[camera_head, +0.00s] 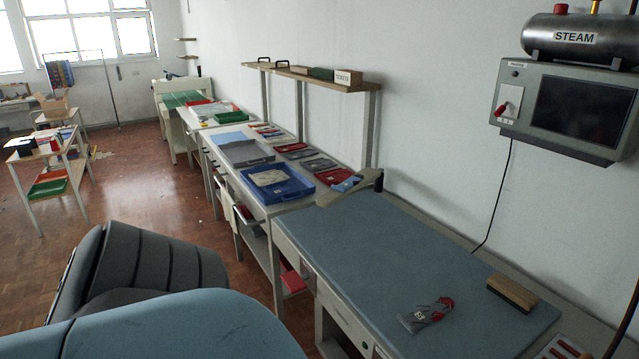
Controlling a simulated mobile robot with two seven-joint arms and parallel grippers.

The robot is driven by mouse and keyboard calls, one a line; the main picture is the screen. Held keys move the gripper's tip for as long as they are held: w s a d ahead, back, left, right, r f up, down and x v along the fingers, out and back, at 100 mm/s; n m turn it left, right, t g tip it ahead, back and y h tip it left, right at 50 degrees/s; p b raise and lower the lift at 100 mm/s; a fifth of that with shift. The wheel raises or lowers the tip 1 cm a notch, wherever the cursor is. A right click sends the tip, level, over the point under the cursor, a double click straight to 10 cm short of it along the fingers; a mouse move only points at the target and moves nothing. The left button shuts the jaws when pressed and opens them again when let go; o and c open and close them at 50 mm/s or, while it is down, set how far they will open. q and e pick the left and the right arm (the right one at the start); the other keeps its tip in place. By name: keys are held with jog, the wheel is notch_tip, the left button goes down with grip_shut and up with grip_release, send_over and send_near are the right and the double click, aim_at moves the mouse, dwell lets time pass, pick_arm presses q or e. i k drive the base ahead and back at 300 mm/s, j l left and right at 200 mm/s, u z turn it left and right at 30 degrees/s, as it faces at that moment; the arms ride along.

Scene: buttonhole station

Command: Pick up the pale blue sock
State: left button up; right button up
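I cannot make out a pale blue sock for certain. A flat pale blue piece (229,137) lies at the far end of the grey tray on the long table, too small to tell what it is. A cream cloth-like piece (270,177) lies in the blue tray (288,191) nearer to me. Neither of my grippers is in view.
A blue-grey padded table (390,260) stands front right, mostly clear. On it lie a grey-and-red packet (426,316) and a wooden brush (512,294). A shelf (310,75) rises behind the long table. The floor (150,190) at left is open.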

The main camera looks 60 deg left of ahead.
aim_at(354, 180)
jog(key=u, duration=1.9)
jog(key=i+j, duration=0.35)
jog(key=i+j+u, duration=0.15)
jog(key=i+j, duration=0.15)
jog(key=i, duration=0.15)
jog(key=i+j, duration=0.3)
jog(key=i, duration=0.15)
jog(key=u, duration=0.05)
